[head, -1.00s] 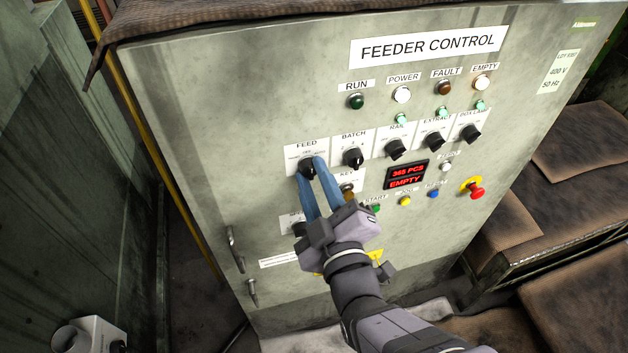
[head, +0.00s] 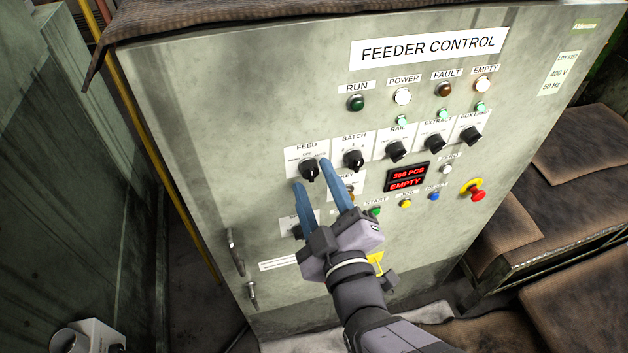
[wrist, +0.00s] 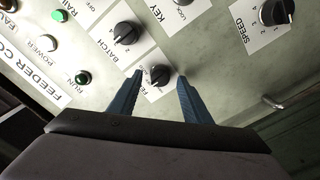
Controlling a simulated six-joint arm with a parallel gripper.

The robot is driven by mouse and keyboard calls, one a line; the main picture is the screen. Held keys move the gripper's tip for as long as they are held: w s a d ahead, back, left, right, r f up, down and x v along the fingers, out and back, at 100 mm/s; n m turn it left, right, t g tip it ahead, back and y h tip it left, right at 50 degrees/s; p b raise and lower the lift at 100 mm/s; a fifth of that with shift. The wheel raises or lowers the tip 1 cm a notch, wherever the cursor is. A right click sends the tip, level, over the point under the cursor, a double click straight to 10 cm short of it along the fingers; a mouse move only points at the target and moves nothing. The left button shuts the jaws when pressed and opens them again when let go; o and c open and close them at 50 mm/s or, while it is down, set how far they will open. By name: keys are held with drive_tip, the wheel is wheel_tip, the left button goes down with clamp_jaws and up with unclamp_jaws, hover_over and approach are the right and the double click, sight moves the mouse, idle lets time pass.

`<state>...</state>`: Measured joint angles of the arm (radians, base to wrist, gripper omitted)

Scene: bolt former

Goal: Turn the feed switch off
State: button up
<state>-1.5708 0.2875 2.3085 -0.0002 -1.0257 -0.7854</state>
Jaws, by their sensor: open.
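The feed switch (head: 310,171) is a black rotary knob on a white plate labelled FEED, at the left of the row of knobs on the feeder control panel. In the head view its pointer seems to point up, but I cannot tell its exact setting. My gripper (head: 311,174) is open, with its two blue fingers apart just in front of the plate. In the wrist view the feed knob (wrist: 159,75) lies between the fingertips of the gripper (wrist: 158,79), with clear space on both sides. No finger appears to touch it.
The batch knob (head: 353,159) is close on the right of the feed knob. A red display (head: 407,177) reads 365 PCS EMPTY. A red emergency stop (head: 476,193) is farther right. A cabinet handle (head: 235,248) sticks out at lower left.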

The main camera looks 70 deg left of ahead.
drive_tip(key=d+b, duration=0.1)
drive_tip(key=d, duration=0.5)
drive_tip(key=shift+b, duration=0.3)
drive_tip(key=shift+d, duration=0.1)
drive_tip(key=w+d+f+m+t+h+p, duration=0.1)
drive_tip(key=w+d+f+m+t+h, duration=0.15)
drive_tip(key=w, duration=0.55)
drive_tip(key=w+d+f+m+t+h+p, duration=0.1)
drive_tip(key=w+d+f+m+t+h, duration=0.2)
drive_tip(key=w, duration=0.5)
drive_tip(key=w+d+f+m+h+p, duration=0.1)
drive_tip(key=w+d+f+m+h, duration=0.25)
drive_tip(key=w+d, duration=0.4)
drive_tip(key=w+d+f+m+h, duration=0.3)
drive_tip(key=w+d+m, duration=0.25)
drive_tip(key=d, duration=0.25)
drive_tip(key=w+d+f+m+h+p, duration=0.1)
drive_tip(key=d+f+m+h+p, duration=0.25)
drive_tip(key=d, duration=1.15)
drive_tip(key=s+d+m+g+h, duration=0.2)
drive_tip(key=s+d+m+g, duration=0.3)
drive_tip(key=d, duration=0.8)
drive_tip(key=s+m, duration=0.3)
drive_tip(key=m, duration=0.1)
drive_tip(key=shift+d+r+b, duration=0.25)
drive_tip(key=shift+b, duration=0.05)
